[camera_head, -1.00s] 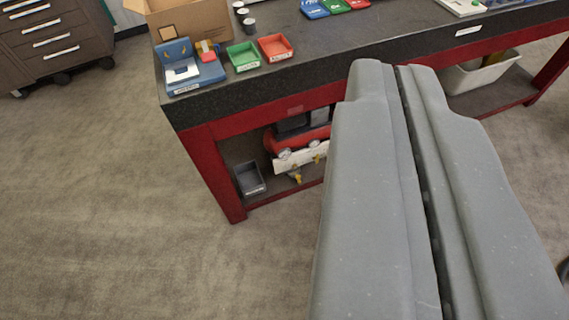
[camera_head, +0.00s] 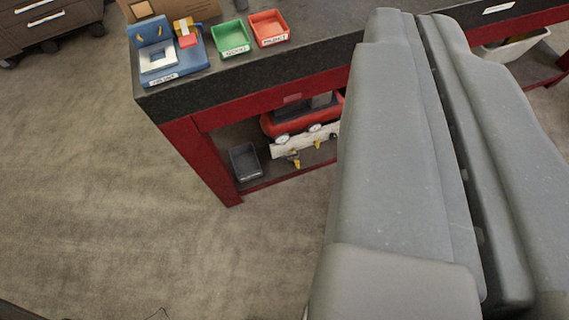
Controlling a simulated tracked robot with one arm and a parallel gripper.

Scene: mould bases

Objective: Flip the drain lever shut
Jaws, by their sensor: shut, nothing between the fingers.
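Two small yellow levers show under the bench, a front one (camera_head: 294,159) and a rear one (camera_head: 317,145), at a white bar (camera_head: 306,140) in front of a red tank-like unit (camera_head: 283,122). I cannot tell which is the drain lever, or their exact angle. My gripper (camera_head: 412,16) is shut and empty. Its large grey fingers fill the right of the view, with tips over the bench's top edge in the picture, and they hide the right part of the unit and lower shelf.
The bench (camera_head: 240,92) has a dark top and red legs. On it are a blue fixture (camera_head: 176,75), a green tray (camera_head: 231,40) and a red tray (camera_head: 269,27). A dark bin (camera_head: 245,162) stands on the lower shelf. The floor (camera_head: 110,210) at left is clear.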

